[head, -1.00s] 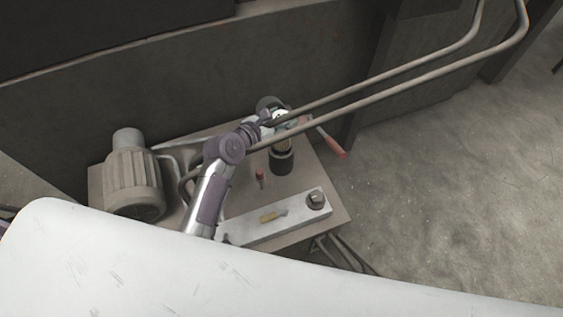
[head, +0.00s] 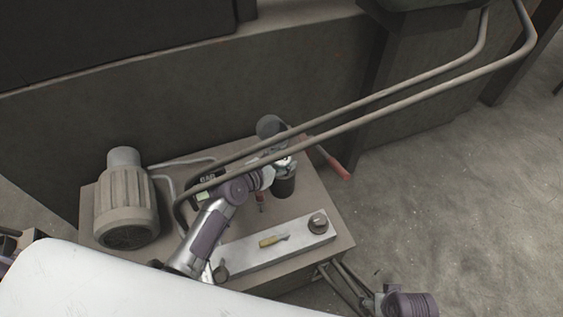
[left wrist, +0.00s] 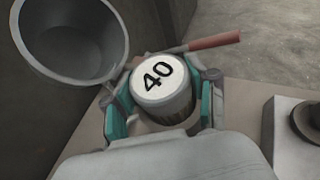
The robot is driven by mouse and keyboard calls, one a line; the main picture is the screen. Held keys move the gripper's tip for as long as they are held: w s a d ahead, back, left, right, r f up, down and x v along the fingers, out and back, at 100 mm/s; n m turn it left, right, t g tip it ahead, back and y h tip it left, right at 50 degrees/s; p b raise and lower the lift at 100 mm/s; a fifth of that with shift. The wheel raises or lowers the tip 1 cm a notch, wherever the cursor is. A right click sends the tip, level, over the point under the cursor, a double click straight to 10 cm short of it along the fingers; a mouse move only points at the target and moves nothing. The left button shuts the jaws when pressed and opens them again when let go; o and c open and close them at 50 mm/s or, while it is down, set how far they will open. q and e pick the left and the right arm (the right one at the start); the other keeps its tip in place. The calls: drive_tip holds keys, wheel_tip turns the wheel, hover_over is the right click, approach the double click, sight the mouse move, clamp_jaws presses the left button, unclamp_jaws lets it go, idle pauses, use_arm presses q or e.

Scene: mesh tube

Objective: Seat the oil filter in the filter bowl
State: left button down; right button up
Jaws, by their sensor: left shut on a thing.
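In the head view my left gripper (head: 280,164) is over the black filter bowl (head: 284,187). The gripper hides the bowl's top, so I cannot tell whether the filter's lower end is inside it. My right gripper's fingers do not show; only a purple part of my right arm is at the bottom right.
A grey round open cup (head: 270,126) is behind the gripper, close beside it in the left wrist view (left wrist: 72,42). A red handle (head: 333,165) sticks out right. Bent pipes (head: 350,106) cross above. A motor (head: 125,205) and a grey block (head: 262,243) flank the work area.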

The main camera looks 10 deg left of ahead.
use_arm(q)
drive_tip(key=shift+f, duration=0.1)
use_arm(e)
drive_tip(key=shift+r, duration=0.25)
use_arm(q)
drive_tip(key=shift+c, duration=1.7)
unclamp_jaws()
drive_tip(key=shift+s+r, duration=0.2)
drive_tip(key=shift+r, duration=0.05)
drive_tip(key=p+v, duration=0.3)
drive_tip(key=v, duration=0.8)
drive_tip(key=shift+s+a, duration=0.2)
drive_tip(key=shift+a, duration=0.05)
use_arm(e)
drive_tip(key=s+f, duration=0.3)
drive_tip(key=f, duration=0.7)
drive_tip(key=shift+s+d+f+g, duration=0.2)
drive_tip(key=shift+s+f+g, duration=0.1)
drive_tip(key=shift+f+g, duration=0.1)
